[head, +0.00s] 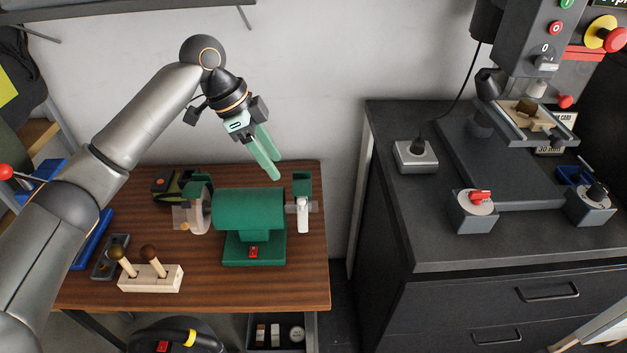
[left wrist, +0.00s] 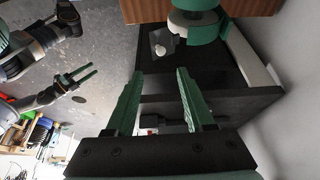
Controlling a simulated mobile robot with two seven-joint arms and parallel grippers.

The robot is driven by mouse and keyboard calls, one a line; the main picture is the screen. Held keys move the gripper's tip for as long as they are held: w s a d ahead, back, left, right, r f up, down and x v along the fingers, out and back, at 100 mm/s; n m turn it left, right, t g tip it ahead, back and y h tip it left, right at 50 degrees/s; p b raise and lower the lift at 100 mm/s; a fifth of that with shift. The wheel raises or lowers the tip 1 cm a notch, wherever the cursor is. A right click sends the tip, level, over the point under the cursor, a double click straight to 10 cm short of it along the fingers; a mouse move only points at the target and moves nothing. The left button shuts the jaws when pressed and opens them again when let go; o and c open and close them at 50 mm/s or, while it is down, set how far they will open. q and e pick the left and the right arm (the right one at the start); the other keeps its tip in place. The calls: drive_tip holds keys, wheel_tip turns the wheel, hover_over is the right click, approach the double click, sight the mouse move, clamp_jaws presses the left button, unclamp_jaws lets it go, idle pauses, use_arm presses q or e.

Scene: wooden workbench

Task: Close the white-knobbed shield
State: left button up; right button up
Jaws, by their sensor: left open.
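A green bench grinder (head: 250,209) stands on the wooden bench. At its right end is a clear shield (head: 313,207) with a white knob (head: 303,202). In the left wrist view this shield (left wrist: 157,38) sticks out beside the wheel housing, with the white knob (left wrist: 160,50) on it. Its exact tilt is hard to tell. Another clear shield (head: 180,217) with a yellowish knob (head: 184,227) is at the left end. My left gripper (head: 276,169) is open and empty, above and behind the grinder, apart from the shield. My right gripper (left wrist: 85,75) shows open and empty in the left wrist view.
A wooden block with two brown-topped handles (head: 150,278) stands at the bench's front left. A dark cabinet (head: 440,236) with a drill press (head: 515,80) stands right, across a gap. The bench's front right is clear.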

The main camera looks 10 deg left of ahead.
sight(300, 200)
use_arm(q)
drive_tip(key=x, duration=1.1)
drive_tip(key=shift+p, duration=0.35)
clamp_jaws()
